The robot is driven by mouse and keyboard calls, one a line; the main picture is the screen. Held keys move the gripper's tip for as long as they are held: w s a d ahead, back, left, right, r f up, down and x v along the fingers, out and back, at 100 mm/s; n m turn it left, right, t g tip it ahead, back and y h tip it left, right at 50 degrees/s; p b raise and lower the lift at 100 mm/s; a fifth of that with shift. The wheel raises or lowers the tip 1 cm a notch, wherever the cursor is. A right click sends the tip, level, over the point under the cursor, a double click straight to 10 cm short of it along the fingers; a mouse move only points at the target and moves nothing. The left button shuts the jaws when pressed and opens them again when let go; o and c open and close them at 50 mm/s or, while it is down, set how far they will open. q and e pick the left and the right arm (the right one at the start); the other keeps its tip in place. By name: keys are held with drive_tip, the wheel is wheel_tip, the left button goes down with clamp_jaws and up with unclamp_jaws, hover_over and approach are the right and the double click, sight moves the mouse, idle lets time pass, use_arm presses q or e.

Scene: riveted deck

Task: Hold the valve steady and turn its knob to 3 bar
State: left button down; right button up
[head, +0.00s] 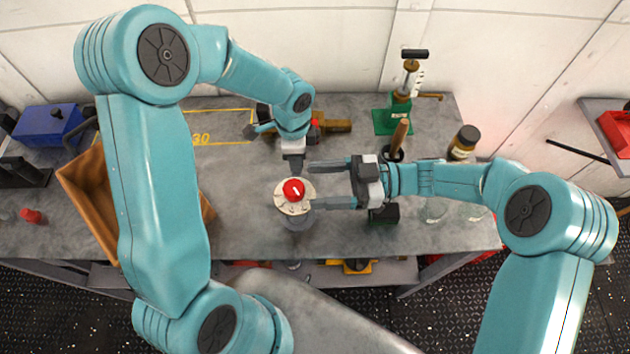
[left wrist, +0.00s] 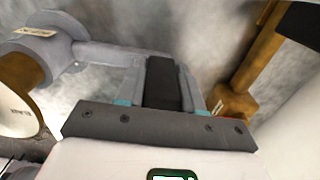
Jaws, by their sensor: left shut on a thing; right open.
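The valve has a red knob (head: 293,189) with a small white mark, on a cream dial (head: 291,208) facing up; the dial's numbers are too small to read. Its grey body (head: 298,224) shows below the dial. My left gripper (head: 293,172) is shut on the valve's grey pipe at the dial's far side. In the left wrist view the pipe (left wrist: 110,52) runs from the grey body (left wrist: 45,48) into the jaws (left wrist: 163,85), and part of the dial (left wrist: 14,112) shows at the left. My right gripper (head: 312,186) is open, its fingertips just right of the knob.
A green hand pump (head: 394,116) and a brown jar (head: 464,141) stand at the back right. A brass fitting (head: 336,126) lies behind my left gripper. A wooden tray (head: 88,203) and a blue box (head: 50,128) are at left. The bench front (head: 250,235) left of the valve is clear.

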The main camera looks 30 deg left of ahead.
use_arm(q)
drive_tip(key=c, duration=0.6)
unclamp_jaws()
drive_tip(key=shift+c, duration=0.2)
wheel_tip(320, 180, up, 12)
drive_tip(key=shift+f, duration=0.2)
drive_tip(key=shift+s+d+r, duration=0.1)
drive_tip(key=shift+s+r, duration=0.05)
drive_tip(key=shift+r, duration=0.1)
